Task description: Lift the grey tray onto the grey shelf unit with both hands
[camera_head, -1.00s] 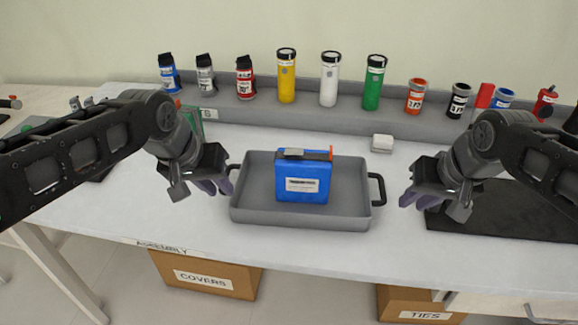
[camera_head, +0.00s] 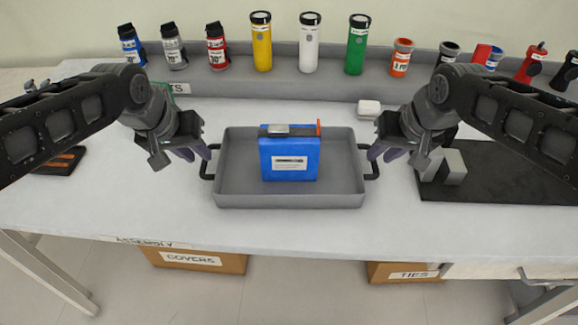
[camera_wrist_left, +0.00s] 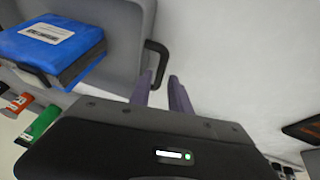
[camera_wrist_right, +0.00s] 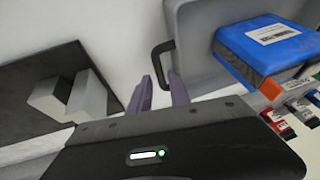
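The grey tray (camera_head: 290,200) lies flat on the white table, with a black handle at each short end. A blue box (camera_head: 289,158) with a white label stands inside it. My left gripper (camera_head: 196,154) is open at the tray's left handle (camera_head: 207,162); the left wrist view shows its purple fingers (camera_wrist_left: 160,92) apart with the handle at their tips. My right gripper (camera_head: 384,153) is open at the right handle (camera_head: 373,163); its fingers (camera_wrist_right: 160,92) are likewise apart around the handle's end. I cannot make out a separate grey shelf unit.
A long grey ledge (camera_head: 285,88) along the table's back holds several bottles and canisters. A small white block (camera_head: 369,109) lies behind the tray. Grey blocks (camera_head: 453,168) sit on a black mat (camera_head: 510,175) at right. Cardboard boxes (camera_head: 195,260) stand below. The table in front is clear.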

